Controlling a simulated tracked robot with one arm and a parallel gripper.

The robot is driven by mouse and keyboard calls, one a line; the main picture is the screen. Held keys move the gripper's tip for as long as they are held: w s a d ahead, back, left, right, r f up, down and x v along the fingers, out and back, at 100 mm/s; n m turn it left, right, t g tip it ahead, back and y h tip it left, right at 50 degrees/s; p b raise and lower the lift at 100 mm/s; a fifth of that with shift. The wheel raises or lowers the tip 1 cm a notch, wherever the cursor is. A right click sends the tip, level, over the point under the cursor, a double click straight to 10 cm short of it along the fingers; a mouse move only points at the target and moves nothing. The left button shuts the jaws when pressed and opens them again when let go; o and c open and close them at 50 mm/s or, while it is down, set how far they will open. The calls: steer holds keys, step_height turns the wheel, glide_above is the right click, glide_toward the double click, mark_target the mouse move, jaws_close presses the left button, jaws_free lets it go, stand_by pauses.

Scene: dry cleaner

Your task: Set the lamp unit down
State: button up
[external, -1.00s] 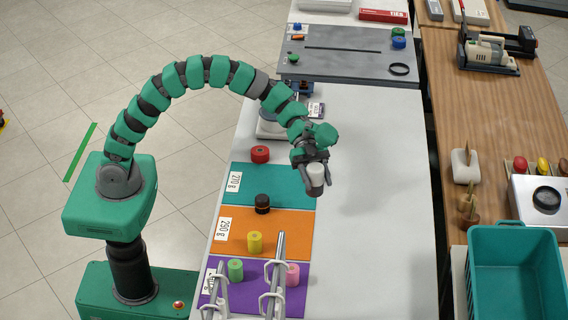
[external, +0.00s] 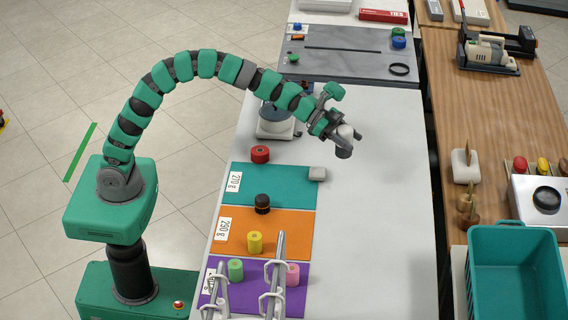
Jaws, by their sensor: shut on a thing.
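My gripper (external: 334,137) is shut on the lamp unit (external: 344,150), a small cylinder with a pale upper part and a darker grey lower part. It is held above the white table (external: 385,200), apart from its surface as far as I can tell. The teal mat marked 270 g (external: 278,190), the orange mat (external: 300,225) and the purple mat (external: 302,305) lie to its lower left. The fingers partly hide the lamp unit.
A pale grey block (external: 317,173) sits at the teal mat's right edge. A red cylinder (external: 260,154), a black one (external: 262,204) and a yellow one (external: 255,242) stand nearby. A scale (external: 276,125) stands behind. The table's right side is clear.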

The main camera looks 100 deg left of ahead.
steer(key=s+a+n+g+y+b, duration=0.1)
steer(key=s+a+n+y, duration=0.3)
steer(key=a, duration=0.5)
steer(key=s+a+n+g+y+b, duration=0.1)
steer(key=s+a+n+y, duration=0.1)
steer(key=a+n+y, duration=0.6)
steer(key=s+a+n+g+y, duration=0.1)
steer(key=s+a+n+y, duration=0.15)
steer(key=a, duration=0.85)
steer(key=shift+m+y, duration=0.25)
steer(key=shift+m, duration=0.1)
step_height(320, 180, down, 15)
steer(key=b, duration=0.6)
steer(key=shift+r, duration=0.2)
steer(key=o, duration=1)
steer(key=shift+o, duration=0.2)
